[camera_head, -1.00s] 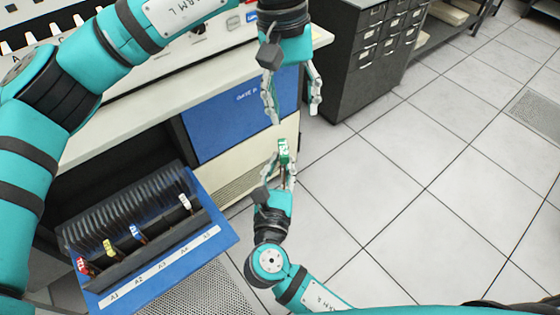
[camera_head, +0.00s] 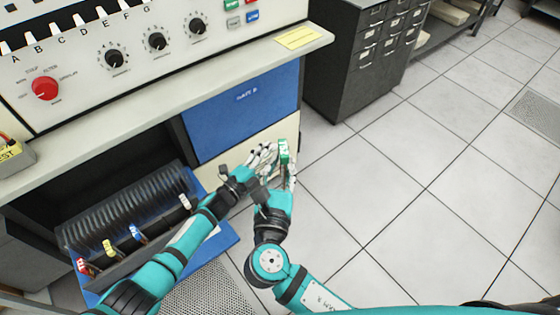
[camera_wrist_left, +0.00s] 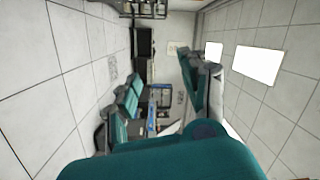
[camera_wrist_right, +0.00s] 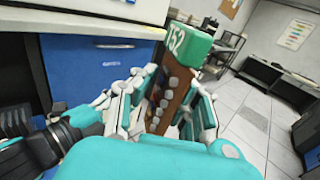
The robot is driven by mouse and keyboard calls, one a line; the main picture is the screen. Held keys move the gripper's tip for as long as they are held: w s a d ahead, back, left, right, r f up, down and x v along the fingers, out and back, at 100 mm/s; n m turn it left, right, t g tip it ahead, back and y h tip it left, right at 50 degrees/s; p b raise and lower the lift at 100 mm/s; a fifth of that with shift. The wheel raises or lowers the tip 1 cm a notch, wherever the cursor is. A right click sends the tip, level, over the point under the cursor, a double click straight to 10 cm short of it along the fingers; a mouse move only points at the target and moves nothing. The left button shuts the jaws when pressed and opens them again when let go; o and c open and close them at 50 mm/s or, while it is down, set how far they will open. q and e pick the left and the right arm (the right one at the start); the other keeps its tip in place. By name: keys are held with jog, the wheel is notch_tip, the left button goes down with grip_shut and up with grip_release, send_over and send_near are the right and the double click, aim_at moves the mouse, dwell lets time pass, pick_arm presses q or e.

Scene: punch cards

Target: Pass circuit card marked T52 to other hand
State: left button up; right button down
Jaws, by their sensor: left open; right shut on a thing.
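The circuit card (camera_wrist_right: 172,97) has a green top marked T52 and a brown body with pale components; its green top also shows in the head view (camera_head: 284,148). My right gripper (camera_wrist_right: 165,110) is shut on the card and holds it upright in front of the cabinet. My left gripper (camera_head: 262,157) is open, just left of the card's green top, with its fingers pointing towards it. I cannot tell whether they touch. In the right wrist view, the left arm's dark wrist (camera_wrist_right: 20,115) comes in from the left. The left wrist view does not clearly show the card.
An open blue drawer (camera_head: 222,235) holds a slotted rack (camera_head: 130,200) with red, yellow, blue and white-topped cards, lying below my left arm. The console shelf (camera_head: 200,88) overhangs behind the grippers. A dark file cabinet (camera_head: 355,60) stands behind right. The tiled floor at right is clear.

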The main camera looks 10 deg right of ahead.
pick_arm(q)
jog(key=s+a+f+n+g+y, duration=0.1)
jog(key=s+a+f+n+y, duration=0.2)
jog(key=s+a+f+n, duration=0.45)
jog(key=s+a+f+n+g+y, duration=0.1)
jog(key=s+a+f+n+y, duration=0.3)
jog(key=f, duration=0.7)
jog(key=s+a+f+n+g+y, duration=0.1)
jog(key=s+a+f+n+y, duration=0.2)
jog(key=s+f, duration=0.55)
jog(key=s+a+f+n+g+y, duration=0.1)
jog(key=s+a+f, duration=0.3)
jog(key=s, duration=0.6)
jog(key=s+a+f+n+g+y, duration=0.1)
jog(key=s+a+f+n+g, duration=0.2)
jog(key=s, duration=0.8)
jog(key=s+a+f+n+g+y, duration=0.1)
jog(key=s+a+f+n+g, duration=0.2)
jog(key=s+f, duration=0.4)
jog(key=s+a+g, duration=0.1)
jog(key=s+a, duration=0.1)
jog(key=s, duration=0.1)
jog(key=shift+s+a+y, duration=0.3)
